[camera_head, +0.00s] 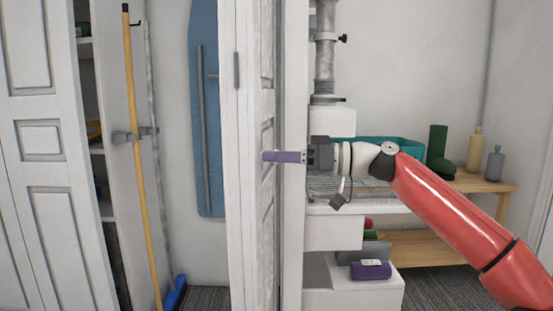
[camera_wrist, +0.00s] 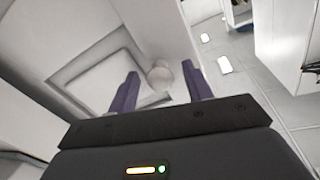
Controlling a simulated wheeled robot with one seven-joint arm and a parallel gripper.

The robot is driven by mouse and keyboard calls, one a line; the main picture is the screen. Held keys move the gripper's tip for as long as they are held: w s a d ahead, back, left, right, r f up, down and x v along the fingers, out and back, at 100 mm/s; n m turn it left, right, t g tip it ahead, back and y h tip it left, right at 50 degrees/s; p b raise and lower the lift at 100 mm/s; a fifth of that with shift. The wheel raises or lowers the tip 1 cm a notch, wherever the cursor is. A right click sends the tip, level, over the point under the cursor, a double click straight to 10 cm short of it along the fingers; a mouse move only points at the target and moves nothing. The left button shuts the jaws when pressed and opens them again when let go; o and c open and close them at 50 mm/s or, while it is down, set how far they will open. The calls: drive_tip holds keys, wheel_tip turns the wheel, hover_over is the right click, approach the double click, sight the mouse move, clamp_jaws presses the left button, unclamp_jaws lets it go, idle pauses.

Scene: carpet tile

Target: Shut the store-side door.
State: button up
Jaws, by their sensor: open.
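A white panelled door (camera_head: 267,225) stands open in the middle of the head view, seen nearly edge-on; I cannot tell for sure that it is the store-side one. My gripper (camera_head: 266,156) reaches in from the right at mid-height, its purple fingers at the door's panelled face. In the wrist view, my gripper (camera_wrist: 159,70) is open, with a finger on either side of a round pale knob (camera_wrist: 160,74) on a panelled door face (camera_wrist: 95,80). The fingers look apart from the knob, and I cannot tell whether either touches it.
Left of the door are a blue ironing board (camera_head: 206,110) and a yellow-handled broom (camera_head: 139,150). Another white panelled door (camera_head: 45,150) is at far left. The wrist view shows pale tiled floor (camera_wrist: 235,75).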

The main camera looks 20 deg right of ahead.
drive_tip(key=shift+w+a, duration=0.15)
drive_tip(key=shift+a, duration=0.15)
clamp_jaws()
idle(0.3)
